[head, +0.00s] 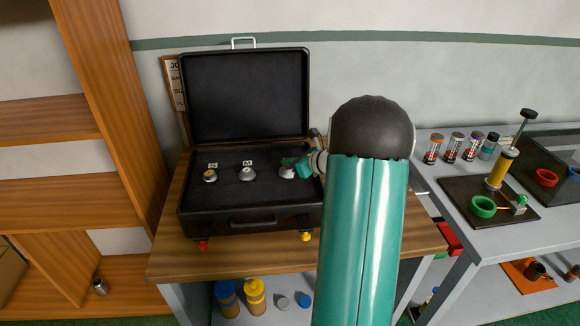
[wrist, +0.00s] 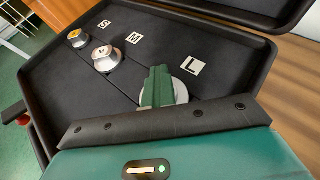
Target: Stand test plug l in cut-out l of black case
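The black case (head: 250,222) stands open on the wooden bench top, with labels S, M and L beside its cut-outs. A small plug with a yellow mark (wrist: 77,38) stands at S. A plug marked M (wrist: 105,58) stands at M. Test plug l (wrist: 180,92), a wide silver disc, is upright at the L place beside the L label (wrist: 193,66); it also shows in the head view (head: 287,173). My gripper (wrist: 157,84) has its green fingers close together over the plug's top, shut on it. The fingers hide the plug's grip, and whether its base is fully down in the cut-out cannot be told.
The raised lid (head: 245,95) stands behind the case. My arm covers the area right of the case. A grey table (head: 450,190) at the right holds small jars and a black tray. A wooden shelf (head: 50,195) stands at the left.

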